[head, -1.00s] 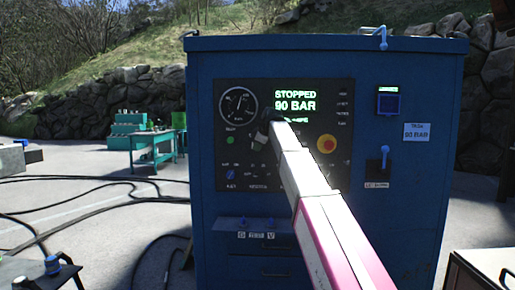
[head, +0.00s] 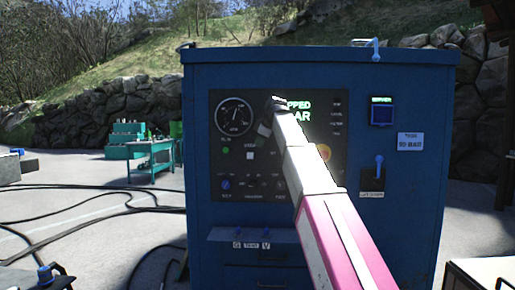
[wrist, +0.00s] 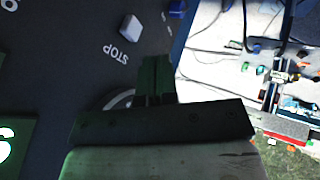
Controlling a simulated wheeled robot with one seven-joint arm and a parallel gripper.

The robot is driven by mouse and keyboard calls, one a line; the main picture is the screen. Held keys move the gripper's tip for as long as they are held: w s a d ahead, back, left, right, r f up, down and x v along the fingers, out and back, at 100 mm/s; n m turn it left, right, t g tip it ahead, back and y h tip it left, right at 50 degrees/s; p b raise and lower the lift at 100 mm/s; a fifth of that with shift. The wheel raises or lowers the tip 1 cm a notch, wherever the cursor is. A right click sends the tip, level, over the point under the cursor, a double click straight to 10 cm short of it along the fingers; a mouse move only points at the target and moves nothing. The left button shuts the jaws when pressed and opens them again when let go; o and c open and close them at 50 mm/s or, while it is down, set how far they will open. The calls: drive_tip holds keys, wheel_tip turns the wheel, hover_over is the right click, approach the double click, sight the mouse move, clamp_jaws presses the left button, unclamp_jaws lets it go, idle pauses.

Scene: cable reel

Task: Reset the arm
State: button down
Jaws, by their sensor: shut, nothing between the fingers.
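My gripper (wrist: 157,80) is shut and empty in the wrist view, with its fingers pressed together in front of the dark control panel. A pale square button (wrist: 131,28) marked STOP is close by, apart from the fingertips. In the head view my arm reaches from the lower right up to the panel (head: 330,165) on the blue cabinet (head: 413,220). My gripper (head: 264,128) is small and dark there, beside the gauge (head: 235,116).
A blue lever (head: 379,166) and a small blue box (head: 383,111) are on the cabinet's right side. A green workbench (head: 150,150) stands behind at left. Black cables (head: 80,207) lie on the ground. Open paving lies left of the cabinet.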

idle(0.3)
drive_tip(key=s+d+f+m+g+h, duration=0.1)
drive_tip(key=s+d+f+m, duration=0.15)
drive_tip(key=f, duration=0.95)
drive_tip(key=s+d+f+m+g+h, duration=0.1)
drive_tip(key=d+f+m, duration=0.25)
drive_tip(key=f, duration=0.85)
drive_tip(key=s+d+f+m+g, duration=0.15)
drive_tip(key=d+f, duration=0.25)
drive_tip(key=f, duration=0.8)
drive_tip(key=s+d+f+m, duration=0.3)
drive_tip(key=s+f, duration=0.4)
drive_tip(key=f, duration=0.2)
drive_tip(key=s+d+f+m+g+h, duration=0.1)
drive_tip(key=s+d+f+m, duration=0.2)
drive_tip(key=s+f, duration=0.5)
drive_tip(key=s+d+f+m+g+h, duration=0.1)
drive_tip(key=s+d+f+m, duration=0.2)
drive_tip(key=s+f, duration=0.4)
wheel_tip(320, 180, down, 5)
drive_tip(key=shift+s+d+f, duration=0.1)
drive_tip(key=shift+s+d, duration=0.25)
drive_tip(key=c, duration=1.8)
unclamp_jaws()
drive_tip(key=shift+g, duration=0.25)
